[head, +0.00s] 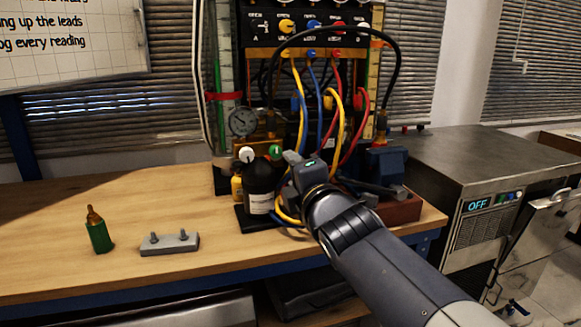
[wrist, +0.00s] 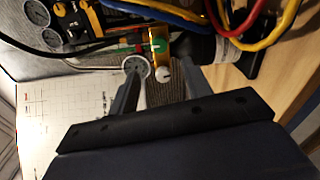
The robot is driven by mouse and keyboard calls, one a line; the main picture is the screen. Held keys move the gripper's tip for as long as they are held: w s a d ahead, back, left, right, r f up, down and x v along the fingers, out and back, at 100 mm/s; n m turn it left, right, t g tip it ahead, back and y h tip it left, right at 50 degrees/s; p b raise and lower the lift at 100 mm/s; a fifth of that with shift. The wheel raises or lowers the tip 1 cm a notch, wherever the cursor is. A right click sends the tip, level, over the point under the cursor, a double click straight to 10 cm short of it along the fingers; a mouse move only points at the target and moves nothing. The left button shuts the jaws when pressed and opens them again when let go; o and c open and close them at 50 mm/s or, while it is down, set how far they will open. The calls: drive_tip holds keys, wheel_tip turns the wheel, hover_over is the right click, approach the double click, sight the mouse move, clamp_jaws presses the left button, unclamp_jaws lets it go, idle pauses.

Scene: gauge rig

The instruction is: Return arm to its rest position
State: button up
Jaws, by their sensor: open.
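My gripper (head: 298,168) is at the end of my arm, which reaches in from the lower right of the head view over the wooden bench. A white round knob or dial (wrist: 137,66) and a green-marked brass valve (wrist: 157,46) show beyond the fingers. I see nothing held. Whether a finger touches anything is hard to tell.
The rig panel (head: 312,30) has hanging yellow, blue and red leads close to my gripper. A green bottle (head: 98,230) and a grey block with two studs (head: 170,243) stand at the bench's left. A metal cabinet (head: 480,170) is at the right. The front middle bench is clear.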

sight(277, 153)
idle(0.4)
drive_tip(key=b+x, duration=0.1)
drive_tip(key=x, duration=0.9)
drive_tip(key=shift+w+a, duration=0.2)
drive_tip(key=shift+w, duration=0.1)
drive_tip(key=shift+s, duration=0.15)
